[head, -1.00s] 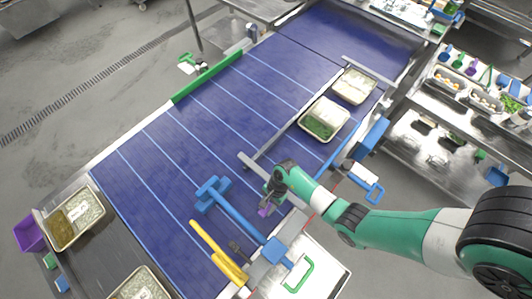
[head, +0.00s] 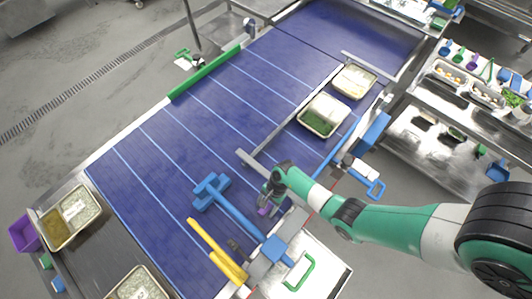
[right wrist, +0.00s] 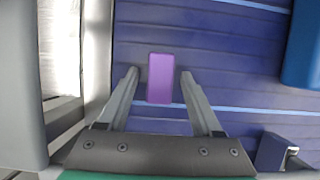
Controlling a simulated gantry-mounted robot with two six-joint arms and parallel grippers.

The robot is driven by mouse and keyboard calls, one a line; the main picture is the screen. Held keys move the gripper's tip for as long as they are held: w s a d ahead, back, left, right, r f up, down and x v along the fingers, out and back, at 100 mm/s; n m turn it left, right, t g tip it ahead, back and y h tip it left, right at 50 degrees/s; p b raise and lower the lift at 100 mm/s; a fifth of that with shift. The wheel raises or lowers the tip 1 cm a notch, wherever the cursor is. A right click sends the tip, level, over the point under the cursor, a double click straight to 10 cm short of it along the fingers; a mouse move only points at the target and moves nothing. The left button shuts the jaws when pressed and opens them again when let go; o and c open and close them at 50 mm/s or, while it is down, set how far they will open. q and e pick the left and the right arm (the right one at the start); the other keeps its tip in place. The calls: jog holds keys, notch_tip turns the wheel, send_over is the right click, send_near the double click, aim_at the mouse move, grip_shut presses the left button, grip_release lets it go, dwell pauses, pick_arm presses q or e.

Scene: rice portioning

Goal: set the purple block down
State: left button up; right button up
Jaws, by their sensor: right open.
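The purple block (right wrist: 161,78) lies on the blue conveyor belt (right wrist: 220,50) in the right wrist view. My right gripper (right wrist: 160,76) is open around it, with one finger on each side and a gap between each finger and the block. In the head view the block (head: 264,211) shows as a small purple patch just below my right gripper (head: 266,198), near the belt's lower right edge. My left gripper is not in view.
A blue T-shaped bar (head: 235,215) and a yellow bar (head: 215,250) lie left of the gripper. A grey guide rail (head: 265,168) stands close by. Food trays (head: 323,116) sit farther up the belt. The belt's middle is clear.

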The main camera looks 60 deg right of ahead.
jog(key=shift+r, duration=0.15)
jog(key=shift+r+p, duration=0.3)
jog(key=p+v, duration=0.3)
jog(key=v, duration=0.8)
jog(key=shift+d+r, duration=0.2)
